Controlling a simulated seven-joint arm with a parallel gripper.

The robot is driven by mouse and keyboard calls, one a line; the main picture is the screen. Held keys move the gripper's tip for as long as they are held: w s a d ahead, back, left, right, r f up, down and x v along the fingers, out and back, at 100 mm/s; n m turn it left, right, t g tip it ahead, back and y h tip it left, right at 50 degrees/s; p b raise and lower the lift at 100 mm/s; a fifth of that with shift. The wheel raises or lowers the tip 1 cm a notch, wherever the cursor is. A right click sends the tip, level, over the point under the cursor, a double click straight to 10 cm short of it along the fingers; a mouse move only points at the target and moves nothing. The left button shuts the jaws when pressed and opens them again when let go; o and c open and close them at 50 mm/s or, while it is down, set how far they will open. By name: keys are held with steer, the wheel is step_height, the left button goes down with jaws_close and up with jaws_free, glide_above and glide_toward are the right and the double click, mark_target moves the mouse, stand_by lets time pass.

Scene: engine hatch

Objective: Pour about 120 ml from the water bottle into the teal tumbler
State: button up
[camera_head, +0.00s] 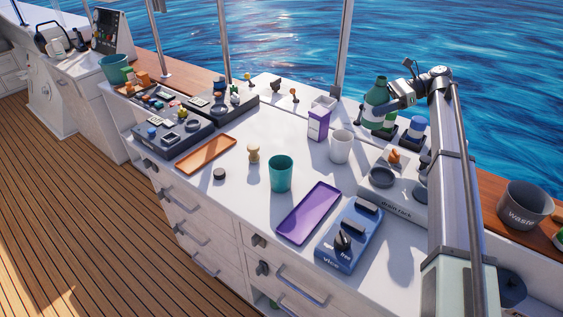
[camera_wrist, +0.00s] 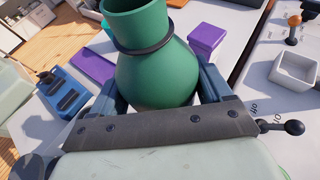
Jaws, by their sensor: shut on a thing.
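The green bottle (camera_head: 377,95), which I take for the water bottle, is upright at the back right of the counter, with a pale band lower down. My gripper (camera_head: 389,103) is shut on it from the right. The teal tumbler (camera_head: 281,174) stands upright mid-counter, left of and nearer than the bottle, apart from my gripper. Its inside is mostly hidden.
A white cup (camera_head: 341,147) and purple box (camera_head: 318,123) stand between bottle and tumbler. A blue-and-white container (camera_head: 416,128) is right of the bottle. The purple tray (camera_head: 309,213), blue vice (camera_head: 348,238) and drain rack (camera_head: 397,190) are nearer. A wooden peg (camera_head: 253,153) is left of the tumbler.

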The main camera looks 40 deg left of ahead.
steer(key=shift+r, duration=0.9)
steer(key=s+a, duration=0.4)
steer(key=s, duration=0.7)
steer(key=s+a, duration=0.4)
steer(key=s, duration=0.7)
step_height(320, 180, down, 10)
steer(key=shift+f, duration=0.15)
steer(key=shift+t+h, duration=0.3)
steer(key=shift+s+a+r+n+t+h, duration=0.2)
steer(key=shift+n+t+h, duration=0.15)
steer(key=shift+t+h, duration=1.45)
steer(key=shift+s+a+r+n+t+h, duration=0.15)
steer(key=shift+r+n+t+h, duration=0.2)
steer(key=shift+t+h, duration=1.45)
steer(key=shift+s+a+r+n+t+h, duration=0.15)
steer(key=shift+n+t+h, duration=0.55)
steer(key=shift+t, duration=1.9)
